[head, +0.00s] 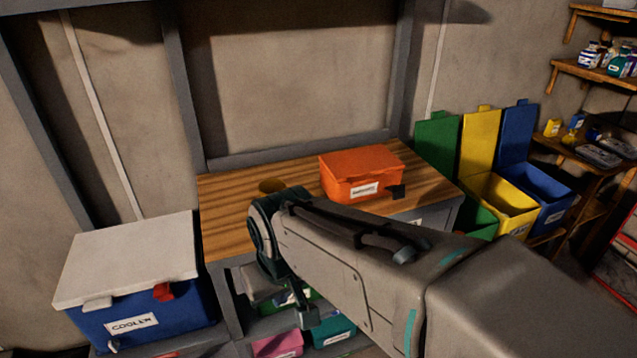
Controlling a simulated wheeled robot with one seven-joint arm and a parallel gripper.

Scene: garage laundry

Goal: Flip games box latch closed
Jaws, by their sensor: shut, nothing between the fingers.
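An orange box (352,174) with its lid down stands on the wooden bench top. It bears a white label that I cannot read clearly, so I cannot confirm it is the games box. A dark latch-like piece (397,191) sticks out at its front right corner; I cannot tell its exact position. My arm reaches in from the lower right and bends down in front of the bench. My gripper (308,317) points down in front of the lower shelf, below and left of the orange box and apart from it. It is shut and empty.
A blue cooler (132,320) with a white lid and red latch stands at left. Pink (277,343) and teal (336,331) boxes sit on the lower shelf. Open green, yellow (518,207) and blue (556,203) bins stand at right. The bench top's left side (230,205) is mostly clear.

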